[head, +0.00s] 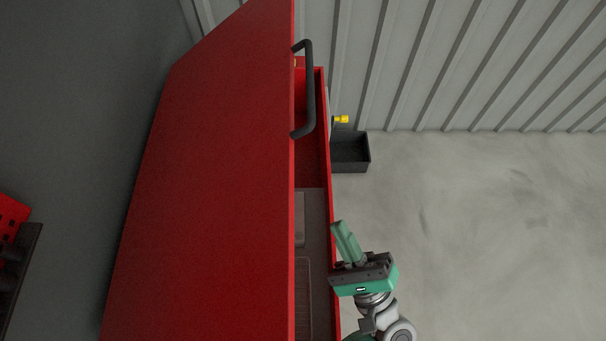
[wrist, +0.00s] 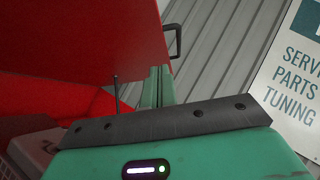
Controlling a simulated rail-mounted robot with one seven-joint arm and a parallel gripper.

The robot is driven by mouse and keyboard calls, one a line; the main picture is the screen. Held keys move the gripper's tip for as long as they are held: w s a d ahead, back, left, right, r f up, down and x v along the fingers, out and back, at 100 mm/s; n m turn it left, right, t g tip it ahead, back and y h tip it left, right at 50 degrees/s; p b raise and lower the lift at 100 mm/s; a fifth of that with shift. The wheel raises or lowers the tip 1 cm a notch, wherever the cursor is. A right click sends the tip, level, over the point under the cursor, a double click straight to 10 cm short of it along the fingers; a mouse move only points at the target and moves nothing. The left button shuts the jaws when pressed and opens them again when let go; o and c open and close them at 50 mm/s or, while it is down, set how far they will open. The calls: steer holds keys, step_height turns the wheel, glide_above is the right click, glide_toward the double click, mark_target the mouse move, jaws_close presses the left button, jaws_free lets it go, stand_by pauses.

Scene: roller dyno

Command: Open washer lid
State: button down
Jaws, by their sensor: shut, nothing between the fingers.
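The washer is a red cabinet with a large red lid (head: 215,170) and a black bar handle (head: 309,90) on the lid's right edge. The lid stands partly raised. A strip of the open red tub (head: 312,155) shows beside its edge. In the wrist view the lid (wrist: 90,35) slants overhead at the upper left, with its handle (wrist: 176,42) at its edge. My green gripper (head: 340,226) is shut and empty at the tub's outer rim, below the handle in the picture and apart from it. Its closed fingers (wrist: 157,85) also show in the wrist view.
Inside the tub lie a grey tray or shelf (head: 312,225) and a thin dark rod (wrist: 116,95). A black bin (head: 350,155) and a small yellow item (head: 342,119) are beyond the tub rim. A ribbed wall and a sign (wrist: 295,75) stand behind. The floor at right is clear.

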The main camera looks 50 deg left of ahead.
steer(key=p, duration=0.2)
glide_toward(292, 156)
steer(key=w+a, duration=0.3)
steer(key=a, duration=0.1)
steer(key=shift+s+a+r+m, duration=0.3)
steer(key=shift+s+a+r, duration=0.4)
steer(key=shift+s+r, duration=0.25)
steer(key=shift+w, duration=0.1)
